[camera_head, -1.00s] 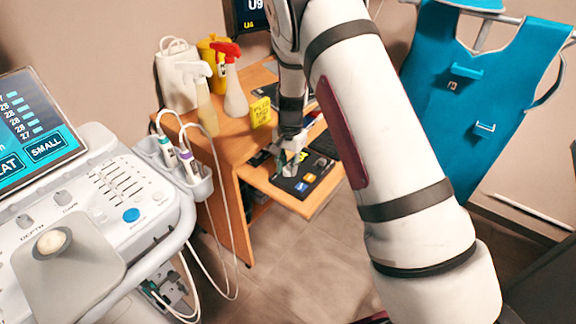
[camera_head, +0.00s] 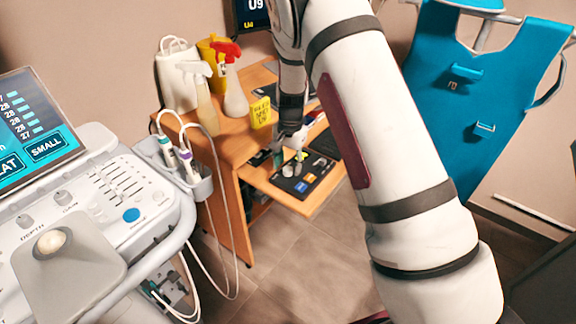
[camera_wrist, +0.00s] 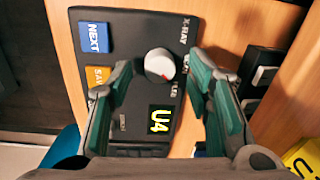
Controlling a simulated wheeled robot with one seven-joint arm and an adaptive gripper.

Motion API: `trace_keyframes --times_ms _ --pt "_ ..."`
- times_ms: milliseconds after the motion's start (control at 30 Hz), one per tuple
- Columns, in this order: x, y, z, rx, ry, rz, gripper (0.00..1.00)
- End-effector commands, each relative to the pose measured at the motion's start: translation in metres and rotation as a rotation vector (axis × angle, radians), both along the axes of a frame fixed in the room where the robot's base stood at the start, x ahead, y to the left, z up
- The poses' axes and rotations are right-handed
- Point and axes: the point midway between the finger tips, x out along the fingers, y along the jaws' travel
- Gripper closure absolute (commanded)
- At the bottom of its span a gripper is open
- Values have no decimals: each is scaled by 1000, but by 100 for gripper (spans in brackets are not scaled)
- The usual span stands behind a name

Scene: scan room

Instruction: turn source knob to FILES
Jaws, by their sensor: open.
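A dark control panel (camera_wrist: 140,30) lies on the desk's pull-out shelf; it also shows in the head view (camera_head: 319,170). The source knob (camera_wrist: 160,64) is round and pale grey, with a red mark at its lower right in the wrist view. Labels curve beside it; X-RAY is readable, the lower ones are partly hidden by a finger. My gripper (camera_wrist: 161,72) is open, its teal fingers apart on either side of the knob and holding nothing. In the head view my gripper (camera_head: 288,155) hangs just over the panel's left part.
The panel has a blue NEXT button (camera_wrist: 95,38), an orange button (camera_wrist: 98,76) and a display reading U4 (camera_wrist: 160,118). Spray bottles (camera_head: 235,95) and a yellow note block (camera_head: 260,113) stand on the desk behind. An ultrasound console (camera_head: 120,190) stands left.

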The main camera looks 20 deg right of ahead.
Motion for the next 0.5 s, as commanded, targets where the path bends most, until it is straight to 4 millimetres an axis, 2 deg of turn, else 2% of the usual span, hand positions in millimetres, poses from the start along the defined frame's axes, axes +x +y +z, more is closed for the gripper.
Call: trace_keyframes --times_ms 300,500 --pt "-1 -2 64 0 -4 1 54" --pt "-3 -3 95 0 -3 0 54"
